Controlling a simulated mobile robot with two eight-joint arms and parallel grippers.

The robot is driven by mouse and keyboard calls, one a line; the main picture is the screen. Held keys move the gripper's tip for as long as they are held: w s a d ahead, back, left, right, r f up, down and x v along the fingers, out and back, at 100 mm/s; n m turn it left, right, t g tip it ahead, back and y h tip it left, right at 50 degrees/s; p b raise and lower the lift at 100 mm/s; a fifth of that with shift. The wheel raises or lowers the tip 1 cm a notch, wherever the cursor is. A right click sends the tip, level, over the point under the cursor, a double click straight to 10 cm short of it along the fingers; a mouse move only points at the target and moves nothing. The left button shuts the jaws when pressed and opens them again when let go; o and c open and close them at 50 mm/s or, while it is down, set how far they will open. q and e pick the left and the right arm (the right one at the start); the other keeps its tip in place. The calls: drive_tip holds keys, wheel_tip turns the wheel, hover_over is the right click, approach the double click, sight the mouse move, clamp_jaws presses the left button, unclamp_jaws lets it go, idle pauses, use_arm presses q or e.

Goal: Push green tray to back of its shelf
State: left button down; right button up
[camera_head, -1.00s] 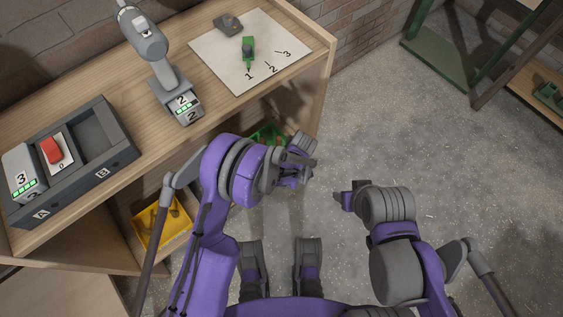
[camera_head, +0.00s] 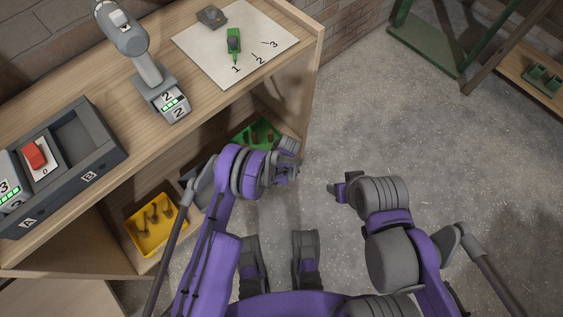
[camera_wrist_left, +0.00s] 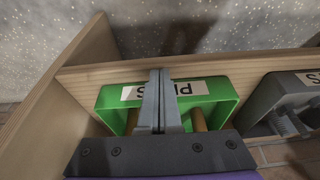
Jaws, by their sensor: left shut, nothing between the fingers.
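The green tray (camera_head: 258,131) sits on the shelf under the workbench top, partly hidden by my left arm in the head view. In the left wrist view the green tray (camera_wrist_left: 220,103) shows a white label, upside down, and brown rod-like items inside. My left gripper (camera_head: 292,162) is just in front of the tray. In the wrist view its fingers (camera_wrist_left: 160,75) are shut, empty and overlap the tray's label; I cannot tell whether they touch it. My right gripper (camera_head: 335,188) hangs over the floor, its jaws too small to judge.
A grey tray (camera_wrist_left: 262,105) stands beside the green one, and a yellow tray (camera_head: 155,225) is farther left. A wooden side panel (camera_wrist_left: 45,95) is close to the green tray. A drill (camera_head: 130,40) and a grey bin (camera_head: 70,150) are on the bench top.

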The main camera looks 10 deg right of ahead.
sight(249, 135)
use_arm(q)
drive_tip(key=shift+w+a, duration=0.4)
drive_tip(key=shift+w, duration=0.2)
drive_tip(key=w+a+b, duration=0.1)
drive_tip(key=w+a, duration=0.1)
drive_tip(key=w, duration=0.1)
drive_tip(key=w+a+b, duration=0.2)
drive_tip(key=w, duration=0.1)
drive_tip(key=w+a+b, duration=0.1)
drive_tip(key=w+a, duration=0.1)
drive_tip(key=w, duration=0.1)
drive_tip(key=shift+a+f+b, duration=0.2)
drive_tip(key=shift+a+b, duration=0.1)
drive_tip(key=shift+b, duration=0.05)
drive_tip(key=w+a, duration=0.1)
drive_tip(key=w, duration=0.1)
drive_tip(key=w+a+b, duration=0.1)
drive_tip(key=shift+w+a+r, duration=0.15)
drive_tip(key=shift+w+a, duration=0.15)
drive_tip(key=shift+w, duration=0.05)
drive_tip(key=shift+s+r, duration=0.1)
drive_tip(key=shift+r, duration=0.05)
use_arm(e)
drive_tip(key=a+x, duration=0.1)
drive_tip(key=x, duration=0.6)
drive_tip(key=shift+s, duration=0.2)
use_arm(q)
drive_tip(key=shift+s+d, duration=0.1)
use_arm(e)
drive_tip(key=shift+f, duration=0.15)
